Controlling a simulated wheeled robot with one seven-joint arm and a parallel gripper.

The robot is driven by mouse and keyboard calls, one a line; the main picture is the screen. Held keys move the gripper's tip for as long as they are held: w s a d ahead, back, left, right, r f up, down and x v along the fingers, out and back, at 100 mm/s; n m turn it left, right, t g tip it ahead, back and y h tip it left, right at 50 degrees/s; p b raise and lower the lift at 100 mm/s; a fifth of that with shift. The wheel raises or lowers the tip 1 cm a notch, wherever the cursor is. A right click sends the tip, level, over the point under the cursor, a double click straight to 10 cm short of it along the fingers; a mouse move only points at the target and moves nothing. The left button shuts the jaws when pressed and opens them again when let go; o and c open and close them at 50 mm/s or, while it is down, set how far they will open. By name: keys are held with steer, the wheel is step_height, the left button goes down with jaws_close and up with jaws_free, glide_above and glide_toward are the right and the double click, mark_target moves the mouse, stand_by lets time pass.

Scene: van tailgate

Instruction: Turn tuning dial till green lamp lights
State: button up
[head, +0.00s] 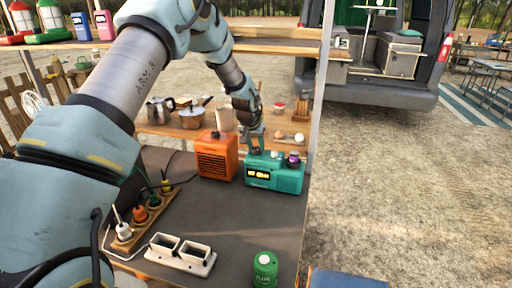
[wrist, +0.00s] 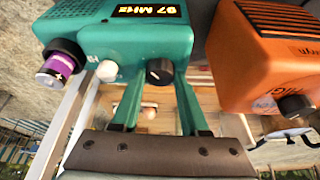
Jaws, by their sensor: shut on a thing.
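The teal radio (head: 283,180) stands on the dark counter at its right side, with a display (head: 259,174) of yellow characters on its front. The wrist view shows its teal body (wrist: 100,38) and a black tuning dial (wrist: 159,70) on it. My gripper (head: 256,150) comes down onto the radio's left top part, and in the wrist view my gripper (wrist: 160,82) is shut on the dial, one finger on each side. A purple cylinder (wrist: 57,66) sits at the radio's other end. I see no lit green lamp.
An orange appliance (head: 217,158) with its own black knob (wrist: 294,107) stands close on the left. A green canister (head: 264,269), a white twin-socket block (head: 180,254) and a wooden plug strip (head: 140,221) with cables are on the counter. Pots (head: 192,117) stand behind.

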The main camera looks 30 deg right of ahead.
jaws_close()
steer(key=shift+w+a+f+m+b, duration=0.15)
steer(key=shift+m+b, duration=0.2)
steer(key=shift+m, duration=0.45)
steer(key=shift+m+g+h, duration=0.5)
steer(key=shift+m+g, duration=0.2)
steer(key=shift+m, duration=0.6)
steer(key=o, duration=0.9)
jaws_free()
steer(key=shift+c, duration=0.2)
